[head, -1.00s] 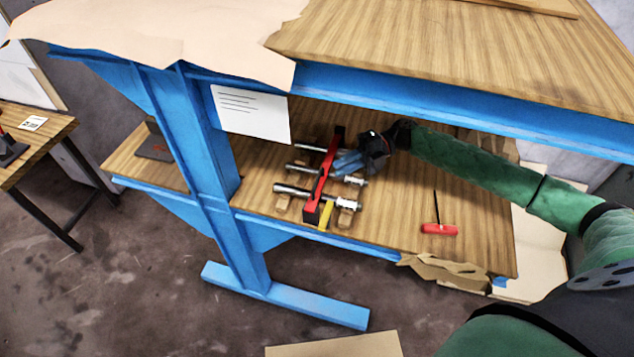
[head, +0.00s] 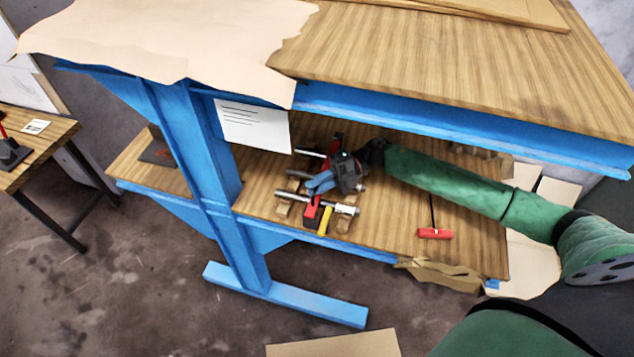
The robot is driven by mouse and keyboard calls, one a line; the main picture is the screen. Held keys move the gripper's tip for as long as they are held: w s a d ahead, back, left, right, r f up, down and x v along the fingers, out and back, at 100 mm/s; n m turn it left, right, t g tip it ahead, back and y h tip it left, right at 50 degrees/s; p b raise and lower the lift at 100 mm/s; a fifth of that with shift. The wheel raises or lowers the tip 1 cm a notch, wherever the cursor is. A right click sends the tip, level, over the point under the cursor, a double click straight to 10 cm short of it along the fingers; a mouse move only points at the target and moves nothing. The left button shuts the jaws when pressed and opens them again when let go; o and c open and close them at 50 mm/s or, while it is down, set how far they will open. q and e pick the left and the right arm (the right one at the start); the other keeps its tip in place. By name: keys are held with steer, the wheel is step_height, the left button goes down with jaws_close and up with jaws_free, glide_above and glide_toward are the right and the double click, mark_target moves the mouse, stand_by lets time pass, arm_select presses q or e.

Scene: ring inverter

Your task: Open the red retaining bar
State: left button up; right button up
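The red retaining bar (head: 312,212) lies across several metal rods on the lower wooden shelf of the blue bench. Its middle is hidden behind my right gripper (head: 318,184); its far end shows just beyond the gripper. My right gripper comes in from the right on the green arm, with its blue fingers over the bar's middle. The fingers are too small and overlapped to tell whether they grip the bar. A yellow piece (head: 325,220) stands beside the bar's near end. My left gripper is not in view.
The rods (head: 344,209) rest on small wooden blocks. A red-handled tool (head: 434,233) lies on the shelf to the right. A blue upright (head: 197,150) stands left of the rods. The upper bench top (head: 450,60) overhangs the shelf. Torn cardboard (head: 440,274) hangs at the shelf's front edge.

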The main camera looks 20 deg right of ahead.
steer(key=shift+a, duration=0.1)
jaws_close()
steer(key=shift+r, duration=0.1)
